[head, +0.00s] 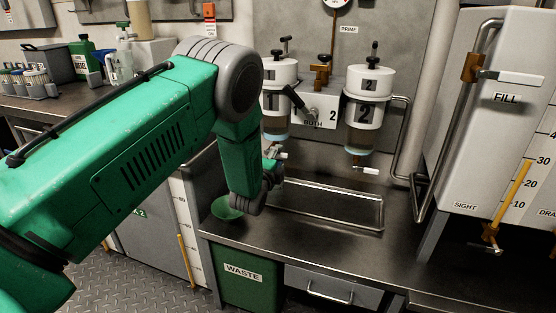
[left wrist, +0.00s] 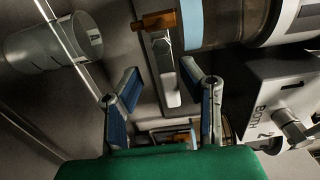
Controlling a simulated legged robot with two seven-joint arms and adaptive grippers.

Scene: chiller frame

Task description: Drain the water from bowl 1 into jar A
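Bowl 1 (head: 275,125), a white and clear filter bowl marked 1, hangs on the back panel with bluish liquid in its lower part. Its lower end also shows in the left wrist view (left wrist: 192,22), beside an orange-brown drain fitting (left wrist: 155,20) and a pale lever (left wrist: 170,78). My left gripper (head: 275,152) is just below bowl 1. In the left wrist view its fingers (left wrist: 160,76) are apart, with the lever between and beyond them; contact cannot be told. My right gripper is out of view.
Bowl 2 (head: 363,125) hangs to the right, past the selector valve (head: 313,113). A shallow metal tray (head: 345,225) lies on the counter below. A green funnel (head: 225,209) sits above the WASTE bin (head: 245,285). The FILL tank (head: 505,130) stands at right.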

